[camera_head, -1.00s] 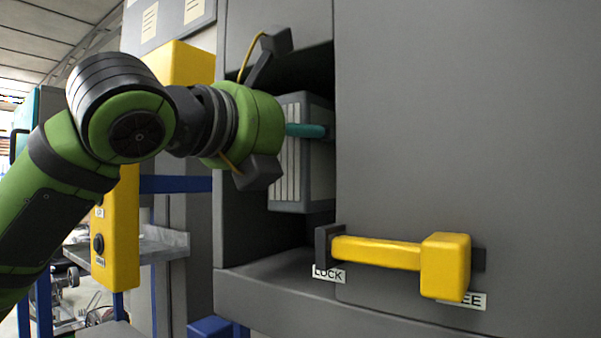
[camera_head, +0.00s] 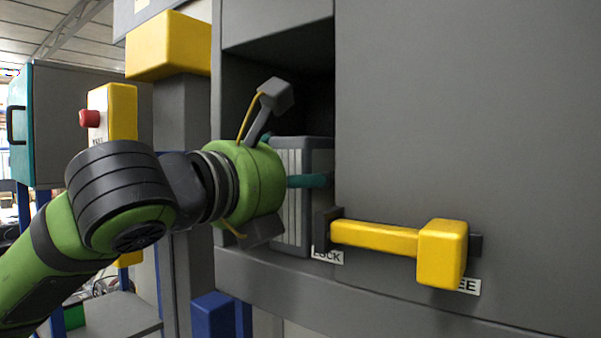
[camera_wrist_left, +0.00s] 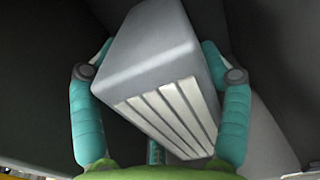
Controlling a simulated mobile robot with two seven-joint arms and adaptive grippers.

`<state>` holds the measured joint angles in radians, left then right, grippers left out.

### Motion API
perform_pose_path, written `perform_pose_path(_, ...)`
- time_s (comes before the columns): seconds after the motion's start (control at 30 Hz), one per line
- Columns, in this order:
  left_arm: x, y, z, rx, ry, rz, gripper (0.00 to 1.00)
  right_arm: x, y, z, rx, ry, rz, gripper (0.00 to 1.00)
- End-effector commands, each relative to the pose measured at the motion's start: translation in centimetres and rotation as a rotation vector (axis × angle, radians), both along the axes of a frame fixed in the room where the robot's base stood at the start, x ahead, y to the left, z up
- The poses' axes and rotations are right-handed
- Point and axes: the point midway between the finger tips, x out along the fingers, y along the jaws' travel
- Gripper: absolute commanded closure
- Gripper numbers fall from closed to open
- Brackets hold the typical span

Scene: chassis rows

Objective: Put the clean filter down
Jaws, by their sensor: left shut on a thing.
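The clean filter (camera_head: 306,195) is a grey block with pale ribs on one face. It is inside the open bay (camera_head: 300,95) of the grey cabinet, low and close to the bay's floor; I cannot tell if it touches. My left gripper (camera_wrist_left: 160,90) has its teal fingers on both sides of the filter and is shut on it. In the head view one teal finger (camera_head: 308,181) shows across the filter's front. In the left wrist view the filter (camera_wrist_left: 160,55) sits tilted between the fingers. My right gripper is not in view.
A yellow handle (camera_head: 400,240) on the cabinet front sits just right of the bay, beside labels. A red button (camera_head: 90,118) on a yellow box (camera_head: 122,112) stands at the left. A blue block (camera_head: 213,315) is below the bay's edge.

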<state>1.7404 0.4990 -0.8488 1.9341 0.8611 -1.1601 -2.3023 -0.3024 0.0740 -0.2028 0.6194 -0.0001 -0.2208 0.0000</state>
Motion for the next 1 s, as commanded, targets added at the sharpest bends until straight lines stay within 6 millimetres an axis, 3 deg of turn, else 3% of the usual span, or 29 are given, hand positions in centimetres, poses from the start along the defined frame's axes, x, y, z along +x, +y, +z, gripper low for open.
perform_pose_path(0.03,0.0,0.0,-0.2,0.0,-0.002,0.0,0.65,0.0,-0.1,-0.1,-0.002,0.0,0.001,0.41)
perform_pose_path(0.07,0.0,0.0,-0.2,0.0,0.0,0.0,0.12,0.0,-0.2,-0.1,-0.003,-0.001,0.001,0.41)
perform_pose_path(0.1,0.0,0.0,-0.2,0.0,0.0,0.0,0.0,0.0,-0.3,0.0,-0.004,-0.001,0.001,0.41)
perform_pose_path(0.57,-0.1,0.1,0.2,-0.001,0.001,0.0,0.0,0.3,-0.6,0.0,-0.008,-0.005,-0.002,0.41)
perform_pose_path(1.0,-7.0,5.2,-0.1,-0.002,-0.004,0.003,0.0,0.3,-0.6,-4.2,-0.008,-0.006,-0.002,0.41)
